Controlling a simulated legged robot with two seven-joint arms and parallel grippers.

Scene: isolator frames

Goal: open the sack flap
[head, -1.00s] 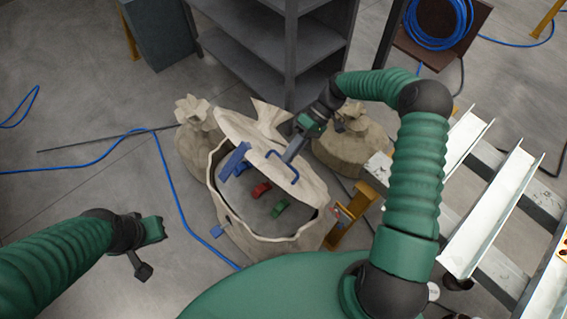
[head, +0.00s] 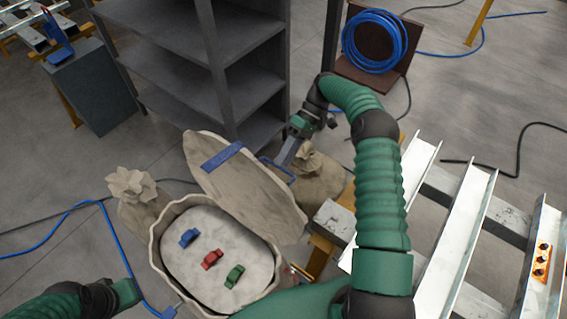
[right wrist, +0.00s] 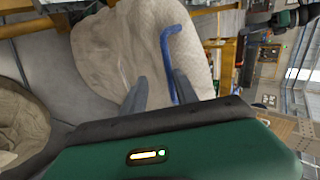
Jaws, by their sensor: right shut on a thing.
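The sack (head: 165,259) stands open in the head view, and its pale inside shows a blue, a red and a green toy car. Its beige flap (head: 243,192) is raised and leans back from the mouth to the upper right. A blue strip (head: 222,157) lies at the flap's top, and a blue handle (head: 277,169) sits on its right edge. My right gripper (head: 287,158) is shut on the handle; the handle also shows by the fingers in the right wrist view (right wrist: 169,48). My left gripper (head: 128,293) is low at the left, beside the sack; its fingers are unclear.
A grey shelf (head: 215,70) stands behind the flap. Tied sacks stand at the left (head: 135,190) and behind my right gripper (head: 318,178). White metal rails (head: 465,235) lie at the right. A blue hose (head: 105,225) crosses the floor at the left.

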